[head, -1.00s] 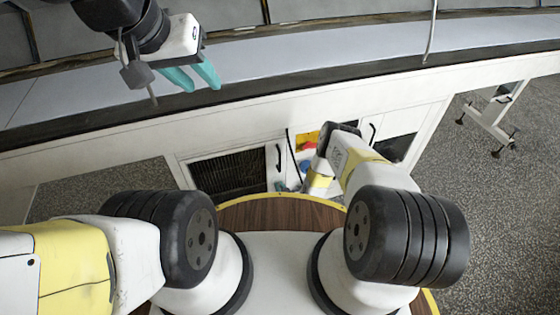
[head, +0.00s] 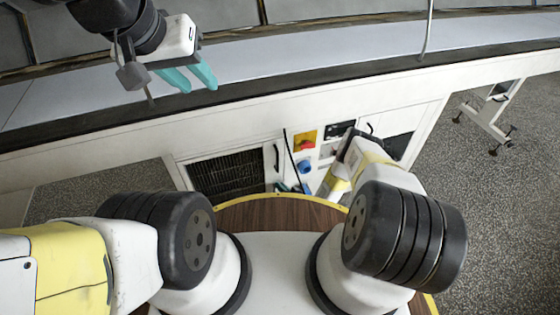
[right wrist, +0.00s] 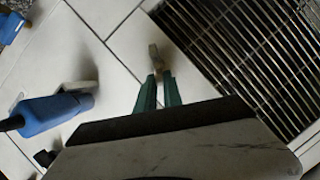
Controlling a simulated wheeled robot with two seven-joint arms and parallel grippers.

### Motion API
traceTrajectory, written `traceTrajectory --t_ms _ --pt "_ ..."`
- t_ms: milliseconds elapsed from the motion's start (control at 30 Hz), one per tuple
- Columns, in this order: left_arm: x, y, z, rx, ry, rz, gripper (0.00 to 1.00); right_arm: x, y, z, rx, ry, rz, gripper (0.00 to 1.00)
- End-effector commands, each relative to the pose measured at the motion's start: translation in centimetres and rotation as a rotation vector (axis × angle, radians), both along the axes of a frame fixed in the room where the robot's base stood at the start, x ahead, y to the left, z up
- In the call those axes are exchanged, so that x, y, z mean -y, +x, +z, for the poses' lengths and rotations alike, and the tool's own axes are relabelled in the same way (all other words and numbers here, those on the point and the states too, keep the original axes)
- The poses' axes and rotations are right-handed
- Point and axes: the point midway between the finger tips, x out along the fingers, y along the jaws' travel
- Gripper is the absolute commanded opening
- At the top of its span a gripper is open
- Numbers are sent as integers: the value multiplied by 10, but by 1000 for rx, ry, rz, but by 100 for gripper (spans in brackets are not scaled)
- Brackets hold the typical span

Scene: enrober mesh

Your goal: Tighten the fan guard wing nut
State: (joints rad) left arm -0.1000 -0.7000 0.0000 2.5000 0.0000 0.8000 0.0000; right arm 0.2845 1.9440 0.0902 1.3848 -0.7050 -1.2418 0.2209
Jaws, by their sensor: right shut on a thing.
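The fan guard is a dark slatted grille (head: 228,173) low on the white cabinet front; it fills the right of the right wrist view (right wrist: 250,55). A small tan wing nut (right wrist: 154,56) shows beside the grille, at the tips of my right gripper (right wrist: 158,78). The green fingers are close together and shut on it; their tips hide its lower part. In the head view my right arm mostly hides this gripper. My left gripper (head: 198,78) is high at the upper left, with its teal fingers apart and nothing between them.
A red and yellow switch (head: 305,140) and a round blue socket (head: 305,166) are on the cabinet panel. A blue plug (right wrist: 55,113) with a dark cable is left of my fingers in the right wrist view. A black handle (head: 277,157) stands right of the grille.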

Motion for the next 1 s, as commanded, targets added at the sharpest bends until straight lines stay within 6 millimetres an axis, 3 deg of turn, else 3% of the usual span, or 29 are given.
traceTrajectory --t_ms 667,700,800,1000 --pt "0 0 0 0 0 0 36 3 1 -2 -25 76 -2 0" --pt "0 0 0 0 0 0 36 3 1 -2 -25 76 -2 13" --pt "0 0 0 0 0 0 36 3 1 -2 -25 76 -2 32" --pt "0 0 0 0 0 0 36 2 1 -1 -24 76 -1 33"
